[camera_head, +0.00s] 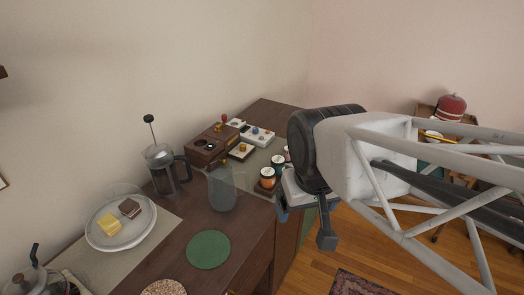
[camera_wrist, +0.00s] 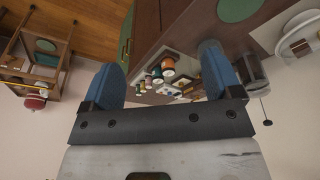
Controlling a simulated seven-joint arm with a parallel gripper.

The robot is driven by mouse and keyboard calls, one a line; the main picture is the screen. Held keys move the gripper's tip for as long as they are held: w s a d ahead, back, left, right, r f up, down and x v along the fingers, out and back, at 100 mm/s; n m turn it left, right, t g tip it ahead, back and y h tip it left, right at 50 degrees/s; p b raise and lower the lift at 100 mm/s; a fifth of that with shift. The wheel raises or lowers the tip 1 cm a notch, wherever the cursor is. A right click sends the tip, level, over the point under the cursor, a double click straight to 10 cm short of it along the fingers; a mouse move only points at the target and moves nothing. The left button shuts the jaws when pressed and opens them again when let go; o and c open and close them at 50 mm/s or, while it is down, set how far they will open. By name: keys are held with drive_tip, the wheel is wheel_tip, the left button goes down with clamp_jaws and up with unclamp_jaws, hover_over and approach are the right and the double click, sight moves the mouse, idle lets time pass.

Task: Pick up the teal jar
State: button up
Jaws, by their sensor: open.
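A small dark teal jar (camera_head: 278,165) with a pale lid stands near the right edge of the dark wooden cabinet top. An orange-brown jar (camera_head: 267,179) stands just in front of it, and more pale-lidded jars are partly hidden behind my gripper. My gripper (camera_head: 304,224) is open and empty, to the right of the jars and apart from them. In the wrist view, my blue-padded fingers (camera_wrist: 164,80) are spread wide. The jar cluster, with an orange jar (camera_wrist: 168,66) in it, shows upside down between them at a distance; which one is teal is hard to tell there.
A clear pitcher (camera_head: 222,190) stands left of the jars. Behind are a wooden box (camera_head: 208,145) and small control boxes (camera_head: 257,134). A French press (camera_head: 165,170), a plate under a glass dome (camera_head: 93,235) and a green mat (camera_head: 208,250) lie further left. Wooden floor (camera_head: 345,230) is right of the cabinet.

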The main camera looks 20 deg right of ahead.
drive_tip(key=shift+w, duration=0.1)
drive_tip(key=n+g, duration=0.3)
drive_tip(key=n, duration=1.8)
hover_over(278, 159)
drive_tip(key=f, duration=1.2)
drive_tip(key=shift+s+a, duration=0.1)
drive_tip(key=shift+s, duration=0.15)
drive_tip(key=shift+w+f+n, duration=0.3)
drive_tip(key=shift+n, duration=0.1)
drive_tip(key=shift+f, duration=1.3)
